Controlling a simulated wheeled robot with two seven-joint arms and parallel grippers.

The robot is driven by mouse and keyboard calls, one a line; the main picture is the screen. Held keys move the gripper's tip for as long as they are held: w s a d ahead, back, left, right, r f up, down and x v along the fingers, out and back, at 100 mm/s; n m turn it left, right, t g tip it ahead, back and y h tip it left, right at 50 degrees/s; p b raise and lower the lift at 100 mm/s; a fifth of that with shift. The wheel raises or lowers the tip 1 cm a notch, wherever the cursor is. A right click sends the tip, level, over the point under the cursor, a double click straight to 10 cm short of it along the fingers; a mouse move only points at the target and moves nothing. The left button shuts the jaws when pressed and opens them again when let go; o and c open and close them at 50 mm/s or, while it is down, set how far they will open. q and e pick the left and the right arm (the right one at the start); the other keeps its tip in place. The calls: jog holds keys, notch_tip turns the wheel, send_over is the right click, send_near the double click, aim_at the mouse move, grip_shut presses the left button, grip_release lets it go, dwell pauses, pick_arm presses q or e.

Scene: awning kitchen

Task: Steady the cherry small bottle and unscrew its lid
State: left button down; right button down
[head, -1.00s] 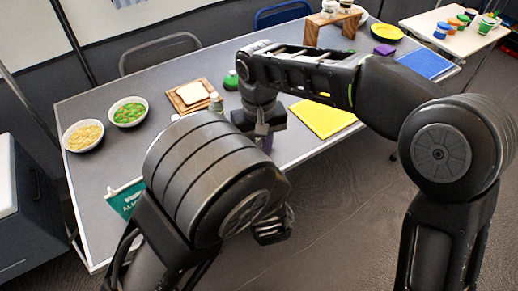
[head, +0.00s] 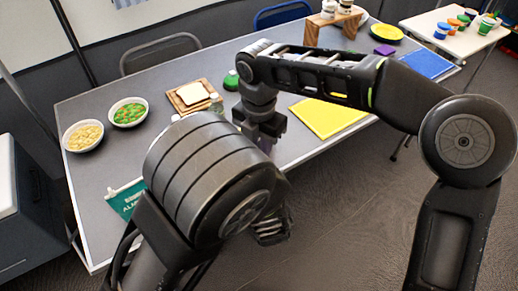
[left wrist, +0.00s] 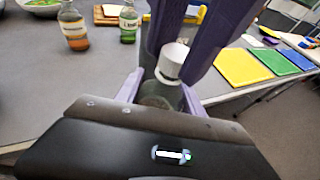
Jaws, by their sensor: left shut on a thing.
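In the left wrist view, a small bottle with a white lid (left wrist: 173,60) stands between the pale purple fingers of my left gripper (left wrist: 160,92), which is shut on its body. The bottle's dark body (left wrist: 158,93) is mostly hidden, and no label shows. The dark purple fingers of my right gripper (left wrist: 187,48) come down from above on either side of the lid. I cannot tell whether they press on it. In the head view my right gripper (head: 264,142) is over the table's front edge; my left gripper and the bottle are hidden there by my arms.
Two other bottles, one amber (left wrist: 75,28) and one green (left wrist: 129,22), stand behind on the grey table (head: 85,185). Two food bowls (head: 84,136), a bread board (head: 190,98), a yellow mat (head: 325,117) and a blue mat (head: 425,64) lie around. The table's left part has bare room.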

jog(key=shift+r, duration=0.2)
dwell(0.7)
jog(key=shift+r, duration=0.9)
jog(key=shift+r, duration=2.05)
pick_arm(q)
jog(key=shift+a, duration=0.1)
